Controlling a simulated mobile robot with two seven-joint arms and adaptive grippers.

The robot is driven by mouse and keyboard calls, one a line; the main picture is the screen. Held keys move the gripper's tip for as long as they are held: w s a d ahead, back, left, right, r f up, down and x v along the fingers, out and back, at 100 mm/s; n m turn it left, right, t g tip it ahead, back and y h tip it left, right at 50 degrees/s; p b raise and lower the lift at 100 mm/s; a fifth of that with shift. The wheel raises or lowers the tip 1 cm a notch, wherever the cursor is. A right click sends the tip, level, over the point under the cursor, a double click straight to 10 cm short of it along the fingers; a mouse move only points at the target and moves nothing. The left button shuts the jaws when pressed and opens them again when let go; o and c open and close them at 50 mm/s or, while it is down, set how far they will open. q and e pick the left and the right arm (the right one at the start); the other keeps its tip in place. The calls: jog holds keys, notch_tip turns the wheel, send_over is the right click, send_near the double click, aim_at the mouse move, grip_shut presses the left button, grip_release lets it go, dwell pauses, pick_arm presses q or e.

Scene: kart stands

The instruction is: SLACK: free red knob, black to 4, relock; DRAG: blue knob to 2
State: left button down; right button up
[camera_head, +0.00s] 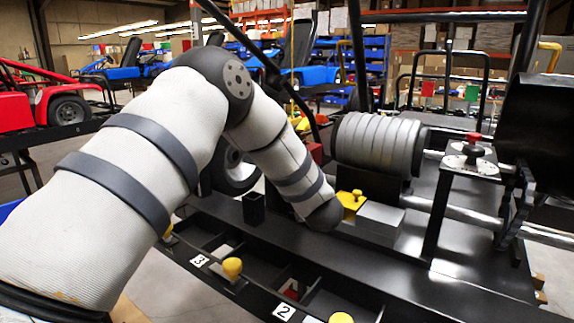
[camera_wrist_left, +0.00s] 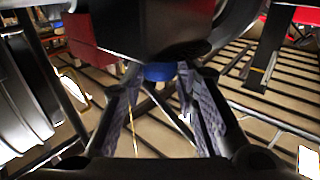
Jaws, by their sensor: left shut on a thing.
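In the left wrist view, my left gripper (camera_wrist_left: 159,76) has its two fingers on either side of the blue knob (camera_wrist_left: 160,71), shut on it. The knob shows just under a large black part. In the head view, my left arm bends down to the kart stand, and the gripper and blue knob are hidden. The red knob (camera_head: 473,137) sits on top of a post at the right, with the black knob (camera_head: 472,150) just below it, over a pale round dial (camera_head: 469,164). The dial's numbers are too small to read. My right gripper is not in view.
Yellow knobs (camera_head: 232,267) stand along the front rail, by white labels "3" (camera_head: 199,260) and "2" (camera_head: 284,311). A ribbed grey cylinder (camera_head: 378,143) and a yellow fitting (camera_head: 351,202) are close to my left wrist. A black upright and rods crowd the right side.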

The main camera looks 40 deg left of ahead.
pick_arm(q)
jog(key=c, duration=1.3)
grip_release()
jog(key=v, duration=1.2)
